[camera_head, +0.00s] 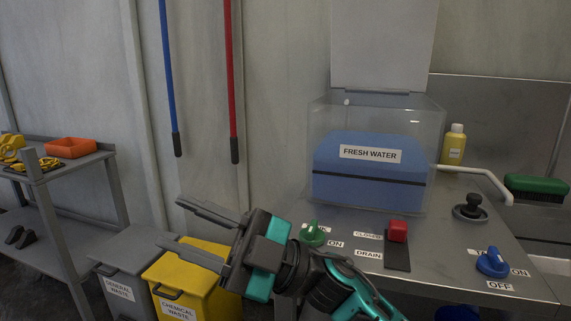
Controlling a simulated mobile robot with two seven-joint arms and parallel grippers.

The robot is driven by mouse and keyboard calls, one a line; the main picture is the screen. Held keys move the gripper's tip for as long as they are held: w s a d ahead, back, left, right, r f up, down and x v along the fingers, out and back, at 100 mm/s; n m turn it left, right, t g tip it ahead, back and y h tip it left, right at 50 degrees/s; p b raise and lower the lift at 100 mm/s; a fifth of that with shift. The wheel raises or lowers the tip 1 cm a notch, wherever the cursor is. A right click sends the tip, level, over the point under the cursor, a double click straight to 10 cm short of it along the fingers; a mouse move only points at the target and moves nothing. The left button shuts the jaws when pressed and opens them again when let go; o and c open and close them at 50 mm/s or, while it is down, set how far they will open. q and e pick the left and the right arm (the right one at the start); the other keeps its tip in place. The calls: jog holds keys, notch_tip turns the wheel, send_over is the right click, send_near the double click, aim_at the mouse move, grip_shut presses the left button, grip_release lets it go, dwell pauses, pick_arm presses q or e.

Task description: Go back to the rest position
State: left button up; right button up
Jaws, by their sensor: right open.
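My right gripper (187,227) shows at the lower middle, with its teal and black arm coming in from the bottom. Its two grey fingers point left and stand apart, with nothing between them. It hangs in front of the yellow chemical waste bin (192,262) and to the left of the steel counter. My left gripper is not in view.
The steel counter (440,245) carries a clear box with a blue fresh water container (368,170), a green knob (312,234), a red block (398,230) and a blue knob (492,262). A grey general waste bin (130,262) and shelving (58,230) stand left.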

jog(key=w+d+f+m+t+h, duration=0.4)
jog(key=d+f+m+t+h, duration=0.3)
jog(key=m+t, duration=0.4)
jog(key=w+d+f+m+t+h, duration=0.3)
jog(key=d+f+m+t+h, duration=0.25)
jog(key=f+m+t, duration=0.45)
jog(key=s+d+f+m+g+h, duration=0.35)
jog(key=s+d+f, duration=0.3)
jog(key=f, duration=0.45)
jog(key=s+d+f+m+g+h, duration=0.25)
jog(key=s+d+f+h, duration=0.35)
jog(key=f, duration=0.4)
pick_arm(q)
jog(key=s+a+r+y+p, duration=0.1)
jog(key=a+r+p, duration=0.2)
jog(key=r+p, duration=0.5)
jog(key=p, duration=0.5)
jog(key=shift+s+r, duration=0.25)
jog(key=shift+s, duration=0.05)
pick_arm(e)
jog(key=s+d+r, duration=0.2)
jog(key=d+r, duration=0.1)
jog(key=r, duration=0.4)
jog(key=shift+s+r+g, duration=0.3)
jog(key=shift+g, duration=0.1)
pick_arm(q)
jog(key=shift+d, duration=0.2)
pick_arm(e)
jog(key=shift+s+d, duration=0.1)
jog(key=shift+d, duration=0.1)
